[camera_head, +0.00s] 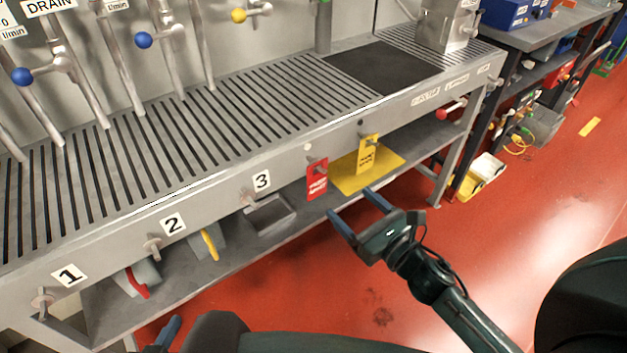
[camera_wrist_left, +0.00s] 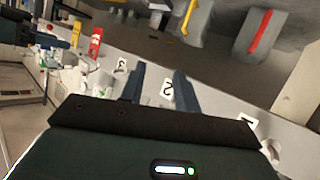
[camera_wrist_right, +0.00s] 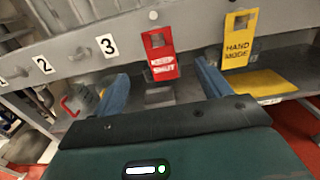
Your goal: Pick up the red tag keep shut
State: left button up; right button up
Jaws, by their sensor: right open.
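The red tag (camera_head: 317,180) hangs from a peg on the front rail of the grey bench, right of the number 3 label. In the right wrist view the red tag (camera_wrist_right: 162,66) reads KEEP SHUT and faces me. My right gripper (camera_head: 350,202) is open and empty, in front of and below the tags. In its wrist view (camera_wrist_right: 161,68) the red tag appears between the fingers, apart from them. My left gripper shows in its wrist view (camera_wrist_left: 158,72) with fingers apart and nothing between them; the red tag (camera_wrist_left: 95,42) is far off there.
A yellow HAND MODE tag (camera_head: 367,155) hangs just right of the red one, above a yellow plate (camera_head: 350,182) on the lower shelf. The red floor in front is clear.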

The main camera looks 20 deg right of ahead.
send_near(322, 176)
jog(key=w+a+r, duration=0.2)
jog(key=w, duration=0.1)
jog(key=x, duration=0.5)
jog(key=shift+a+f+p, duration=0.1)
jog(key=shift+a+p, duration=0.1)
jog(key=shift+p, duration=0.1)
jog(key=c, duration=1)
